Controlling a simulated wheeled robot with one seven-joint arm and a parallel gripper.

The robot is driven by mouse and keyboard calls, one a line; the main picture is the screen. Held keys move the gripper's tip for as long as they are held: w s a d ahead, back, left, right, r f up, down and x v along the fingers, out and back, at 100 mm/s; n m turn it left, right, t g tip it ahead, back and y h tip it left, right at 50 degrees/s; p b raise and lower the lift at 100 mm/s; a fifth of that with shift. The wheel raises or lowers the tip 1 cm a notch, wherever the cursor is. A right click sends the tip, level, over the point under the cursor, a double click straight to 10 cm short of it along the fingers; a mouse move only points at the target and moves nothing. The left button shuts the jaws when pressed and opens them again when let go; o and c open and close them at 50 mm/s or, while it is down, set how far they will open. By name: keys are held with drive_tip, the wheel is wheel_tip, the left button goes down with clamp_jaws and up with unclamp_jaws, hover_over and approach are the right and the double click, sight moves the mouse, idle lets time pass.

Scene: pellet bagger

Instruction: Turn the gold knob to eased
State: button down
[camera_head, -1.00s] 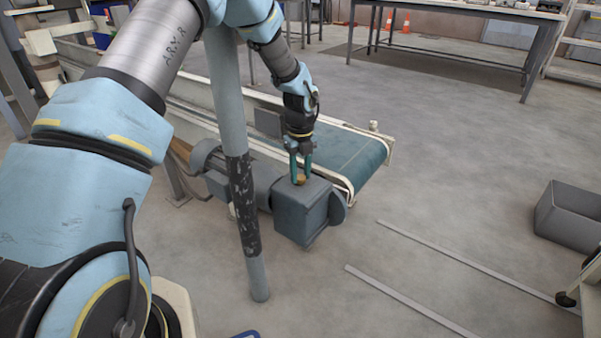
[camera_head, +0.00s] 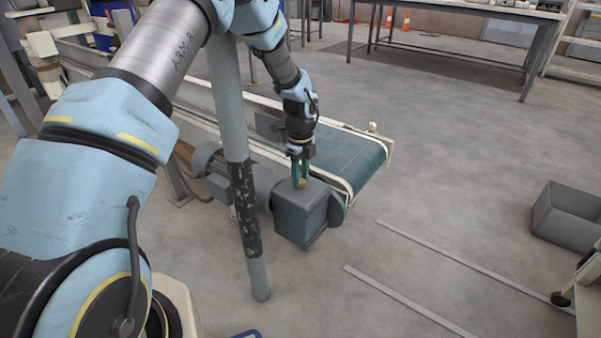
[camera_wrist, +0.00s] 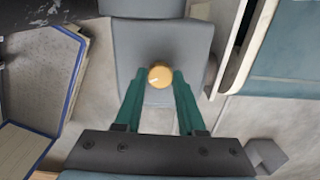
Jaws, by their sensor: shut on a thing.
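The gold knob (camera_wrist: 160,75) is on the top face of a grey box-shaped housing (camera_head: 305,217) beside the conveyor. In the wrist view the knob is round and sits between the tips of my gripper's green fingers (camera_wrist: 160,80). A small light mark shows on its face. In the head view my gripper (camera_head: 300,183) points down at the housing's top, and only a bit of the knob (camera_head: 301,184) shows between the fingers. My gripper is shut on the knob. No setting labels can be read.
The conveyor with a green belt (camera_head: 350,160) runs right behind the housing. A grey upright post (camera_head: 255,270) stands to the left. A grey bin (camera_head: 568,215) stands on the floor at the right. The floor in front is mostly clear, with two flat strips (camera_head: 410,300).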

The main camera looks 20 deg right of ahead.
drive_tip(key=n+p, duration=0.1)
drive_tip(key=n, duration=0.3)
drive_tip(key=shift+n, duration=0.3)
drive_tip(key=n+p, duration=0.1)
drive_tip(key=n, duration=0.3)
drive_tip(key=shift+n+p, duration=0.3)
drive_tip(key=n, duration=0.4)
drive_tip(key=shift+n+p, duration=0.3)
drive_tip(key=shift+p, duration=0.05)
drive_tip(key=n, duration=0.4)
drive_tip(key=shift+p, duration=0.35)
drive_tip(key=n+p, duration=0.1)
drive_tip(key=n, duration=0.5)
drive_tip(key=shift+n, duration=0.4)
drive_tip(key=n+p, duration=0.1)
drive_tip(key=n, duration=0.5)
drive_tip(key=shift+n, duration=0.3)
